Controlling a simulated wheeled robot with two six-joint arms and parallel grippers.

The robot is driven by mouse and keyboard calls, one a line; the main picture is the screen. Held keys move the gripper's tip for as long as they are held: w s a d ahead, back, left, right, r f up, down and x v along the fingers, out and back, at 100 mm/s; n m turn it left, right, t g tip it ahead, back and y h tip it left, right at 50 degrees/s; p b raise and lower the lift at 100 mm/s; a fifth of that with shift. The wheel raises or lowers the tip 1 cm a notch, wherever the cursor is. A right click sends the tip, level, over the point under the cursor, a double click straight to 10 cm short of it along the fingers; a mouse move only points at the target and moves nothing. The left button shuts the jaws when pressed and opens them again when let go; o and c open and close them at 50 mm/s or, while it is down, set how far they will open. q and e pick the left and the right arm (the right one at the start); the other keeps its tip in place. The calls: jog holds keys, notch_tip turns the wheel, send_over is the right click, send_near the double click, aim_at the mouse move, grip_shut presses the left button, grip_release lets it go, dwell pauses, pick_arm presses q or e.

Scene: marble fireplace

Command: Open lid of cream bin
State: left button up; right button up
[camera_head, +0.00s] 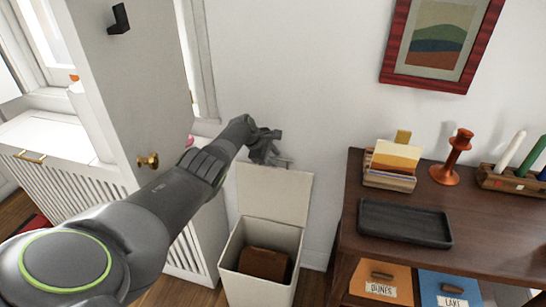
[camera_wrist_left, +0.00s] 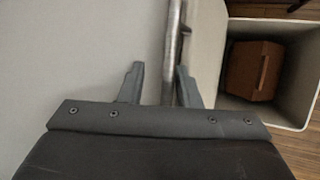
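The cream bin (camera_head: 235,245) stands on the floor against the wall, with its mouth uncovered. Its lid (camera_head: 275,195) is raised and stands nearly upright at the back of the bin, close to the wall. A brown block-like object (camera_head: 263,264) lies inside the bin; it also shows in the left wrist view (camera_wrist_left: 252,70). My left gripper (camera_head: 274,159) is at the lid's top edge. In the left wrist view its fingers (camera_wrist_left: 160,86) are apart, with a narrow greyish edge, apparently the lid's, between them, nearer the right finger. My right gripper is out of view.
A dark wooden table (camera_head: 480,235) stands to the right, bearing a black tray (camera_head: 405,223), a stack of cards (camera_head: 391,166), an orange candlestick (camera_head: 452,158) and a candle holder (camera_head: 515,182). A white door (camera_head: 140,75) with a brass knob (camera_head: 148,161) stands open left of the bin.

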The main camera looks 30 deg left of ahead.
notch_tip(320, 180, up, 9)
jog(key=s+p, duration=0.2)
jog(key=p, duration=0.8)
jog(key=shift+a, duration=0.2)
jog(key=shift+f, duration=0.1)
